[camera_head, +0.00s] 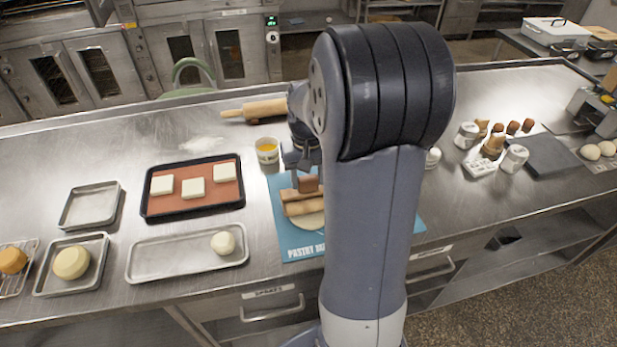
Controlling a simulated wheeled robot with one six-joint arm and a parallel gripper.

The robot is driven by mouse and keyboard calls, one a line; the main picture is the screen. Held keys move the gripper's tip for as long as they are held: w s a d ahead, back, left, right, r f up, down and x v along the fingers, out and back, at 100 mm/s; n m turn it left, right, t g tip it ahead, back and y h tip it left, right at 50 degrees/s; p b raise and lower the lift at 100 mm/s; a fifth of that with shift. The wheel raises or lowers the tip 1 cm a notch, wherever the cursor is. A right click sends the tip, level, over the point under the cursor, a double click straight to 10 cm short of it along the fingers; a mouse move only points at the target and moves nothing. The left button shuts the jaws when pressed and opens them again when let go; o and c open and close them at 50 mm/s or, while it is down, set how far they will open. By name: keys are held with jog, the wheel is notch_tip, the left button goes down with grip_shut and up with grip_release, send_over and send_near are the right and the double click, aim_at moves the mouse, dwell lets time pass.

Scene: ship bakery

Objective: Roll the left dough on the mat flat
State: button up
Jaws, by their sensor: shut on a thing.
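A blue pastry mat (295,252) lies on the steel counter, partly hidden behind my arm. A pale, flat-looking dough (312,221) shows on it, under and in front of a wooden roller (304,207). My gripper (305,174) points down over the mat and is shut on the roller's brown upper part. The roller lies crosswise over the dough; whether it presses on it is hard to tell. My arm hides the right part of the mat and any other dough there.
A dark tray (194,214) with several white squares and a long metal tray (150,262) with a dough ball (223,243) stand left. A cup with yellow content (267,151) and a rolling pin (256,110) are behind the mat. Jars (514,158) stand right.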

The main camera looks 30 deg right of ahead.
jog(key=shift+r, duration=0.2)
jog(key=shift+r+p, duration=2.9)
jog(key=shift+r, duration=0.5)
